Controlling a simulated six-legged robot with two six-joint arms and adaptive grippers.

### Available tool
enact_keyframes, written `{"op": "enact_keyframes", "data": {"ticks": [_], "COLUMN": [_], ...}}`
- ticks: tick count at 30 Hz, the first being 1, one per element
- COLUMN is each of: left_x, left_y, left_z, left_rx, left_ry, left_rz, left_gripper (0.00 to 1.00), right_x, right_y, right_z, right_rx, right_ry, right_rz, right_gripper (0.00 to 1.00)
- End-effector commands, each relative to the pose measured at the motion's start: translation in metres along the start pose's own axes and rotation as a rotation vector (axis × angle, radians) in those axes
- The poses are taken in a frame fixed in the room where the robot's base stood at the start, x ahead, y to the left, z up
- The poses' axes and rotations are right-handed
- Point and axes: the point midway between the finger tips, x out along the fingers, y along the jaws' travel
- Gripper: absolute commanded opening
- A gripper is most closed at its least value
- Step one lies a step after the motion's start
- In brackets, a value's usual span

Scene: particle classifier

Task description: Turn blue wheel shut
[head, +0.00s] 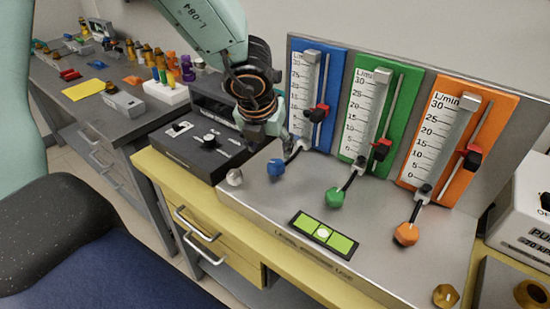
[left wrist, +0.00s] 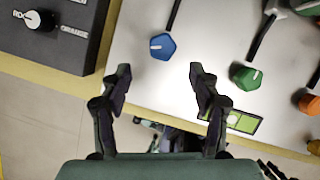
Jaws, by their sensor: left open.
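The blue wheel (head: 276,168) is a small faceted knob on the grey metal panel, in front of the blue flow meter (head: 317,95). In the left wrist view the blue wheel (left wrist: 162,46) shows a white mark on its face and lies just beyond the fingertips, between their lines. My left gripper (left wrist: 160,72) is open and empty, with a finger to either side and apart from the wheel. In the head view my left gripper (head: 272,128) hangs above and behind the blue wheel, its fingertips partly hidden. My right gripper is not clearly in view.
A green wheel (head: 335,197) and an orange wheel (head: 406,233) stand to the right on the same panel. A bubble level (head: 323,233) lies at its front. A black control box (head: 195,140) stands close on the left. Flow meter boards rise behind.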

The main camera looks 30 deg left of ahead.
Motion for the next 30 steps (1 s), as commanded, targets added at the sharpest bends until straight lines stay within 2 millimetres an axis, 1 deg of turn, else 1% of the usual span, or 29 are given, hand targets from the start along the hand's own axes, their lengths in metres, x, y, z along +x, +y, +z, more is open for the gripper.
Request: {"op": "enact_keyframes", "data": {"ticks": [1,6,9,13,18,26,30], "left_x": [0.009,0.036,0.051,0.065,0.073,0.074,0.074], "left_y": [0.001,0.002,0.002,0.002,0.002,0.001,0.001], "left_z": [-0.002,-0.006,-0.006,-0.005,-0.003,-0.001,-0.001], "left_rx": [0.002,0.002,0.003,0.003,0.003,0.003,0.003], "left_ry": [0.002,0.004,0.004,0.003,0.001,0.001,0.002], "left_rz": [0.000,0.001,0.000,0.000,0.000,0.000,0.000], "left_gripper": [0.62,0.62,0.62,0.62,0.62,0.62,0.50], "right_x": [0.005,0.020,0.027,0.033,0.035,0.035,0.035], "right_y": [0.000,0.000,0.000,0.000,0.000,0.000,0.000], "right_z": [0.000,-0.001,-0.001,0.000,0.000,-0.001,-0.001], "right_rx": [0.000,0.000,0.000,0.000,0.000,0.000,0.000], "right_ry": [0.000,0.001,0.001,0.001,0.000,0.001,0.001], "right_rz": [0.000,0.000,0.000,0.000,0.000,0.000,0.000], "right_gripper": [0.40,0.40,0.40,0.40,0.40,0.40,0.40]}}
